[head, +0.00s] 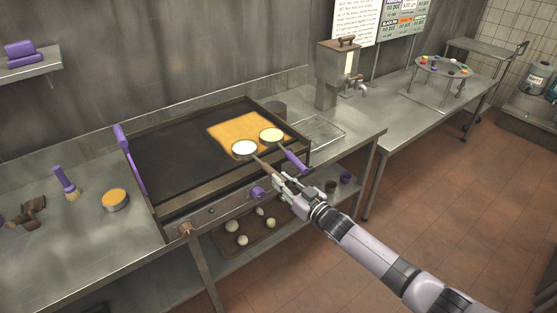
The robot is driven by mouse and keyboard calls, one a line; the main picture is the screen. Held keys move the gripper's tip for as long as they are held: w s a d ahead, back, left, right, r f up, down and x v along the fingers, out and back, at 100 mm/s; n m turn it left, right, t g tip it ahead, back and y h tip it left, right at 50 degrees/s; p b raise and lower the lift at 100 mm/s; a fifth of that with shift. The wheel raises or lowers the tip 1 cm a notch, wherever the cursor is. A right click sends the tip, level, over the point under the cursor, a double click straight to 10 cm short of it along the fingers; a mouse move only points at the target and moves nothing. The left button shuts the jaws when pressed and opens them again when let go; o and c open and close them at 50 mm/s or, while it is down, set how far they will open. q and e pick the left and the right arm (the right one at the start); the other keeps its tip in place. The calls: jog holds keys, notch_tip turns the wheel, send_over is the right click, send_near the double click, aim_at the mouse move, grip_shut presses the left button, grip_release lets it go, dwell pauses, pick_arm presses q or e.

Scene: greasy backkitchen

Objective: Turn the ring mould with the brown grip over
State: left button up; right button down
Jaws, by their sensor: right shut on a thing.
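The ring mould with the brown grip (244,149) is at the front right of the dark griddle (185,147), with a pale white filling showing in its ring. Its grip runs down to the right into my right gripper (274,179), which is shut on it; the fingers partly hide the grip. I cannot tell whether the ring touches the griddle or is slightly above it. My left gripper is not in view.
An orange-yellow patch (228,127) covers the griddle's back right. A purple-handled scraper (131,158) lies along its left edge. A brush (67,184) and an orange-filled tin (115,200) stand on the left counter. A wire rack (320,133) and metal dispenser (338,78) are right. The griddle's left is clear.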

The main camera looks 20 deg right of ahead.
jog(key=shift+r, duration=0.15)
jog(key=shift+r+p, duration=3.3)
jog(key=shift+r, duration=0.35)
